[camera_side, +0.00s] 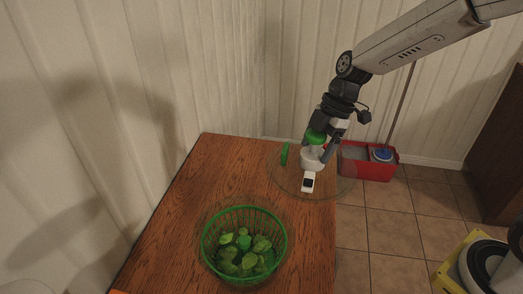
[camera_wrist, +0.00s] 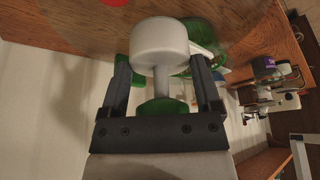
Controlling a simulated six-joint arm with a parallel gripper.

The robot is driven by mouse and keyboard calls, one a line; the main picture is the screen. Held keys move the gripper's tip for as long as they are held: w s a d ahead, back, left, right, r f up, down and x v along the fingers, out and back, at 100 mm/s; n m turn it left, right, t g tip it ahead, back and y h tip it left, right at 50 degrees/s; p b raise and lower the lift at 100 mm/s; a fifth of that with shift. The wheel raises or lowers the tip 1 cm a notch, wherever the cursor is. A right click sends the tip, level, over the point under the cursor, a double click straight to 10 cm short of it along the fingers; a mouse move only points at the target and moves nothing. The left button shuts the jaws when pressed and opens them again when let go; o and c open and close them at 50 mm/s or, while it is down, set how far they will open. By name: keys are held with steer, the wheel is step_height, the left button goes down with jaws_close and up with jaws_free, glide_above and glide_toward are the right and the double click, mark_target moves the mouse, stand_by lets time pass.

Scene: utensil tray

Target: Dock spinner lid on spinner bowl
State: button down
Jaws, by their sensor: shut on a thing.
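The spinner bowl (camera_side: 205,247) is a green slotted basket with leaves inside, standing upright at the near end of the wooden table in the side view. The spinner lid (camera_side: 312,161) is a clear disc with a white hub and green parts, over the table's far right corner and reaching past its right edge. Its white part also shows in the wrist view (camera_wrist: 160,42). My gripper (camera_side: 323,146) is shut on the lid's central knob, far behind and right of the bowl. I cannot tell whether the lid touches the table.
The wooden table (camera_side: 215,175) is clear between lid and bowl. A ribbed wall (camera_side: 150,100) runs along its left and back. A red bucket (camera_side: 365,162) with a mop stands on the tiled floor behind right. A yellow and dark object (camera_side: 455,262) is at the lower right.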

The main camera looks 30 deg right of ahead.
steer(key=shift+a, duration=0.1)
stand_by(0.3)
steer(key=shift+a+r, duration=0.15)
steer(key=shift+a, duration=0.4)
steer(key=s+a+r+n+g, duration=0.1)
steer(key=s+a+r+n, duration=0.1)
steer(key=a, duration=0.8)
steer(key=s+a+r+n, duration=0.2)
steer(key=a, duration=0.7)
steer(key=shift+s+a+r+n+g, duration=0.15)
steer(key=shift+s+a+n+g, duration=0.15)
steer(key=shift+a+g, duration=0.1)
steer(key=shift+f, duration=0.2)
steer(key=shift+f, duration=2.7)
steer(key=shift+f, duration=0.5)
steer(key=shift+c, duration=0.3)
jaws_free()
